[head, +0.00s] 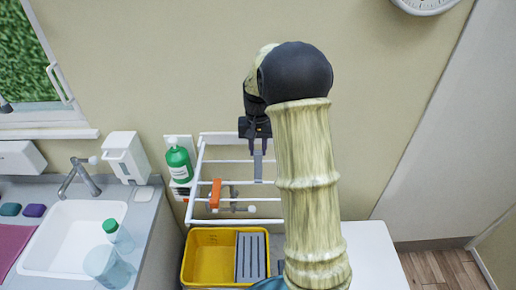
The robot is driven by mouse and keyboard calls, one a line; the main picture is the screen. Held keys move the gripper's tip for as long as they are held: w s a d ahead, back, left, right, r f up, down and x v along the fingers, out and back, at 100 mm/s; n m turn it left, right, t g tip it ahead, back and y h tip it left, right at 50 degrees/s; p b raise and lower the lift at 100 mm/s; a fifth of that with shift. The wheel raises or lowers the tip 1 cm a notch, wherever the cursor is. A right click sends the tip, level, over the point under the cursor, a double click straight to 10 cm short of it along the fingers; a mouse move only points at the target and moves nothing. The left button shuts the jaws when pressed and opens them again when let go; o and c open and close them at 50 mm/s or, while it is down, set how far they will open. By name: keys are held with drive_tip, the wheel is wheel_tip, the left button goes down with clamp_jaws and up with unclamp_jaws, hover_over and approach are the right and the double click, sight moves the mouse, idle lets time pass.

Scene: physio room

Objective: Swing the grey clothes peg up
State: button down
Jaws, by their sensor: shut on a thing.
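My gripper (257,139) is in front of the upper part of a white wall rack (203,160), with my arm reaching in from the lower right. It is shut on the grey clothes peg (258,166), a narrow grey strip that points straight down below the jaws, across the rack's rails. The upper end of the peg is hidden by the jaws. I cannot tell how the peg meets the rails. An orange peg (215,193) sits upright on the lower rails, to the left of my gripper.
A grey bar with a pale knob (251,209) is low on the rack. A yellow tub (200,235) with a grey ribbed piece (251,257) stands below. A green bottle (179,162), a soap dispenser (125,157) and a sink (70,240) are left. A white surface (375,258) is right.

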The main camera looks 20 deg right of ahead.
drive_tip(key=shift+f, duration=0.3)
drive_tip(key=c, duration=1.3)
unclamp_jaws()
drive_tip(key=shift+o, duration=0.5)
drive_tip(key=shift+w+d, duration=0.1)
drive_tip(key=shift+w, duration=0.15)
wheel_tip(320, 180, up, 17)
drive_tip(key=b, duration=0.3)
drive_tip(key=shift+r, duration=0.2)
drive_tip(key=shift+w, duration=0.15)
